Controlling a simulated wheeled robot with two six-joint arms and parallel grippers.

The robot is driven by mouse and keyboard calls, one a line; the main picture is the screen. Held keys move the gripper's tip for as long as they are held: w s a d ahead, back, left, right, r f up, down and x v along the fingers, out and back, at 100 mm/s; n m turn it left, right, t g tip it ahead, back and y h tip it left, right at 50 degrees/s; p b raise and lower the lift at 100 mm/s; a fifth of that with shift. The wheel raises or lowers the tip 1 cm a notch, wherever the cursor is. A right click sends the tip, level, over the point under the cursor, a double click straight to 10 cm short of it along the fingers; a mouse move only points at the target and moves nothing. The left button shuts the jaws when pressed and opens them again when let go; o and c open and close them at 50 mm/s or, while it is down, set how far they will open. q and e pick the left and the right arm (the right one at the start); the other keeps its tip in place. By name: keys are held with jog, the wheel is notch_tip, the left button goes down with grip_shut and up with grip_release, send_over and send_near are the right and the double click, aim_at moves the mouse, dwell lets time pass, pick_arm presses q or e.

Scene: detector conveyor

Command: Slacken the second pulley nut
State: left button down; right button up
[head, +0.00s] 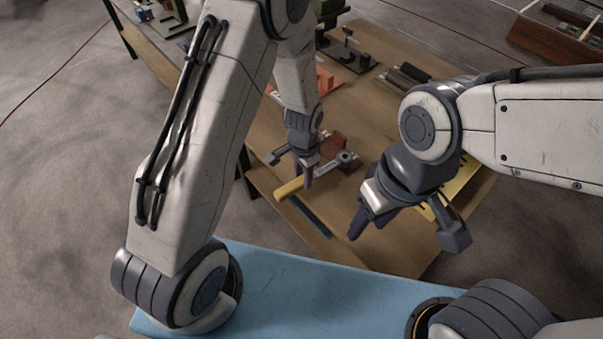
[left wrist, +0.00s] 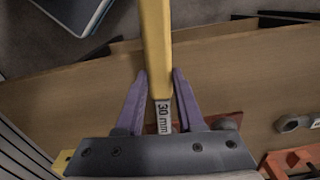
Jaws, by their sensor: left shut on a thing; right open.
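A wrench with a yellow handle (head: 288,188) is in my left gripper (head: 293,168) above the near edge of the brown table. In the left wrist view, the yellow handle (left wrist: 155,45) runs upward from between the purple fingers of the left gripper (left wrist: 160,85). A label reading "30 mm" (left wrist: 163,117) shows on its metal shank. A grey ring-shaped end (head: 346,157) shows near it in the head view; I cannot tell for sure that it belongs to this wrench. My right gripper (head: 408,228) is open and empty over the table's near side. I cannot make out the pulley nuts.
The brown table (head: 385,240) has a dark bar (head: 310,215) near its edge. A dark red block (head: 332,143) and an orange part (head: 326,82) lie beyond the left gripper. A black stand (head: 348,50) and green machine (head: 165,15) stand farther back. A yellow piece (head: 462,178) is behind the right gripper.

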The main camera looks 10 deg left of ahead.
pick_arm(q)
jog(key=shift+s+d+n, duration=0.6)
jog(key=shift+s+d, duration=0.05)
jog(key=shift+d, duration=0.05)
jog(key=shift+s+d+n, duration=0.3)
jog(key=shift+d+n, duration=0.15)
jog(key=shift+d, duration=0.05)
jog(key=shift+s+d+n, duration=0.3)
jog(key=shift+d+n, duration=0.15)
jog(key=shift+d, duration=0.05)
jog(key=shift+s+d+n+p, duration=0.2)
jog(key=shift+d+n, duration=0.25)
jog(key=shift+d, duration=0.1)
jog(key=shift+s+d+n+p, duration=0.15)
jog(key=shift+s+d+n, duration=0.05)
jog(key=shift+d+n, duration=0.3)
jog(key=shift+d, duration=0.1)
jog(key=shift+s+d+n, duration=0.25)
jog(key=shift+d+n, duration=0.6)
jog(key=shift+d, duration=0.25)
jog(key=shift+a, duration=0.1)
